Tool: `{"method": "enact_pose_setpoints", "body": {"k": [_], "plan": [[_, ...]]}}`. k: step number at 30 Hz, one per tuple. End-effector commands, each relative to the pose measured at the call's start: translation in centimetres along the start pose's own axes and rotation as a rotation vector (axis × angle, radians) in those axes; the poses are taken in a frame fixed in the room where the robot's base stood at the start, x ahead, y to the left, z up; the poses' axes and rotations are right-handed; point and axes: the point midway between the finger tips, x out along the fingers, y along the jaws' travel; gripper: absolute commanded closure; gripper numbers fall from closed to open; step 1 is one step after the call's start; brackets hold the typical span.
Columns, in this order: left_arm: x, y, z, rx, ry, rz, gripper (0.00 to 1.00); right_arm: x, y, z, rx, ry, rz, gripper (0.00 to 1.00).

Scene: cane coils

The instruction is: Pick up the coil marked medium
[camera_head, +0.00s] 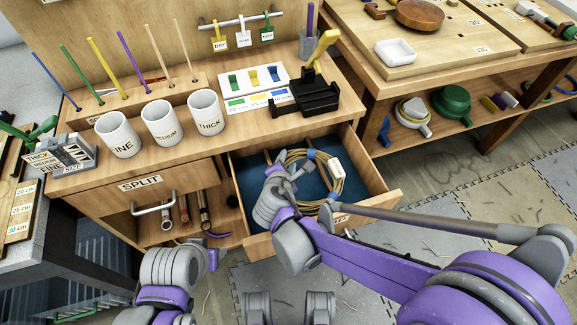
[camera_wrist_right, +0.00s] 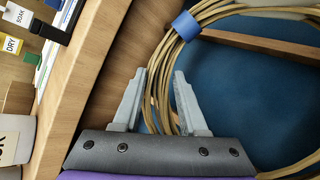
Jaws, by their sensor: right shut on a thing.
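The tag's writing is too small to read. My right gripper (camera_head: 292,165) reaches into the drawer and is shut on the coil's left side. In the right wrist view the coil (camera_wrist_right: 172,62) passes between the fingers of this gripper (camera_wrist_right: 159,90), just below the blue band (camera_wrist_right: 186,25). My gripper hides part of the coil.
The drawer has a blue lining and wooden walls close around my right gripper. Above it on the bench stand several white cups (camera_head: 162,122), a black stand (camera_head: 306,96) and a sample card (camera_head: 253,88). A second bench (camera_head: 440,75) stands at the right.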

Motion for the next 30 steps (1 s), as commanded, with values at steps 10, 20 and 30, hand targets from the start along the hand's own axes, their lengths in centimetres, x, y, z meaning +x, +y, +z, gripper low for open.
{"method": "enact_pose_setpoints", "body": {"k": [10,20,30], "plan": [[-3.1,0.0,-1.1,0.0,0.012,0.0,0.5,-4.5,5.6,4.5,-0.001,-0.001,0.001,1.0],[-4.5,0.0,-1.7,0.0,0.017,0.0,0.5,-7.3,9.0,7.2,-0.001,0.0,0.001,1.0],[-4.7,0.0,-1.8,0.0,0.017,0.0,0.5,-7.7,9.6,7.7,-0.001,0.0,0.0,1.0]]}}
